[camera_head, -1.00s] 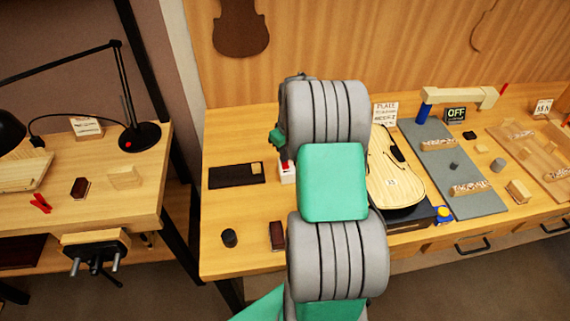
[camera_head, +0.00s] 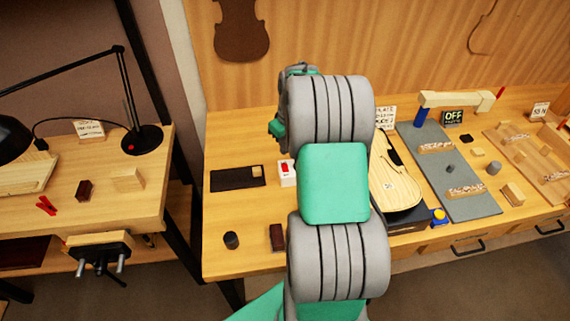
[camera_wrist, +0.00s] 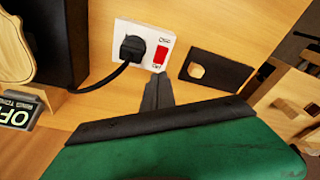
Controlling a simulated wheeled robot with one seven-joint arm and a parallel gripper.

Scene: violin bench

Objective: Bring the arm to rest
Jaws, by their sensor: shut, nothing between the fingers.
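My arm (camera_head: 333,183) reaches up the middle of the head view over the bench, and its upper links hide part of the bench. In the wrist view my gripper (camera_wrist: 158,84) is shut, its fingers together and empty. Its tips show just below a white socket box (camera_wrist: 143,47) with a red switch; I cannot tell whether they touch it. A black plug (camera_wrist: 131,48) with a cable sits in the socket. In the head view the socket box (camera_head: 287,173) stands left of my arm, and the fingertips are hidden.
A dark plate (camera_head: 238,178) lies left of the socket box. A violin body (camera_head: 397,190) lies right of my arm. A grey mat (camera_head: 470,207) with several small pieces is farther right. A lamp (camera_head: 143,139) stands on the left table.

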